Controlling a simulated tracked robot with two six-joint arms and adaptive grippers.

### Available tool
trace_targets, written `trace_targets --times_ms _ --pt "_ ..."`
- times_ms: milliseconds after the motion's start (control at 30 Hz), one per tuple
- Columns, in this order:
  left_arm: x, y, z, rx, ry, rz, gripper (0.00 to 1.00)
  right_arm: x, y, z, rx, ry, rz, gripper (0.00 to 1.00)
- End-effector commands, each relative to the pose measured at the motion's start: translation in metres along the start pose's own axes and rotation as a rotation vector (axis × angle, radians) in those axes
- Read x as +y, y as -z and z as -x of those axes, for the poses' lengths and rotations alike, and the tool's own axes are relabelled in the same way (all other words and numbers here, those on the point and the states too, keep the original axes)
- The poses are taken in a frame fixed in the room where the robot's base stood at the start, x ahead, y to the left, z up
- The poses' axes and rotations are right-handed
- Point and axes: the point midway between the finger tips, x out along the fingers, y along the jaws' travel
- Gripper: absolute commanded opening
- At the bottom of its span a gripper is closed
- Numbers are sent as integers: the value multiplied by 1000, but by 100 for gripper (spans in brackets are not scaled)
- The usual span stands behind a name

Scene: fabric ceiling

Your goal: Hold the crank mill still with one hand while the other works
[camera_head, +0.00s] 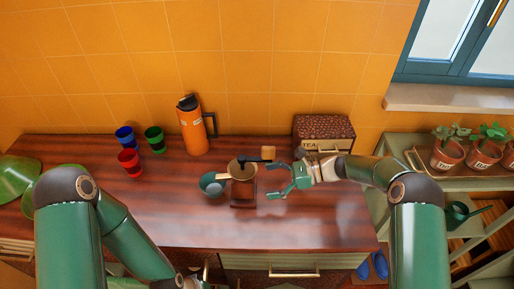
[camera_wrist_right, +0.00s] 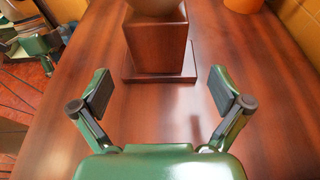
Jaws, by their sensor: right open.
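The crank mill (camera_head: 243,190) stands upright on the wooden counter, with a brown bowl-shaped top, a dark crank and a wooden knob (camera_head: 268,153) pointing right. In the right wrist view its wooden body (camera_wrist_right: 158,45) rises from a flat base plate (camera_wrist_right: 160,76). My right gripper (camera_head: 282,181) is just right of the mill. Its jaws (camera_wrist_right: 160,93) are open and empty, facing the body, which is beyond the fingertips. My left arm reaches down to the counter's front edge; its gripper (camera_head: 205,274) shows only partly at the bottom, its jaws unclear.
A teal bowl (camera_head: 212,184) sits left of the mill. Behind are an orange jug (camera_head: 191,130), blue (camera_head: 125,138), green (camera_head: 154,139) and red (camera_head: 129,162) cups, and a brown box (camera_head: 324,128). Potted plants (camera_head: 447,153) stand right. The counter's front right is clear.

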Motion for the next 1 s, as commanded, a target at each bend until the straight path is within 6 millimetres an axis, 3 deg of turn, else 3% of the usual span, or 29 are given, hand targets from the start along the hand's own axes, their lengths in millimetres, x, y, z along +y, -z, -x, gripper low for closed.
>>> trace_targets --times_ms 433,600,1000 --pt "2 0 5 0 0 0 40 0 1 -51 0 5 -3 100" --pt "-4 0 -10 0 0 0 40 0 5 -73 0 7 -3 100" --pt "-6 0 -18 0 0 0 40 -1 2 -91 0 10 -5 100"
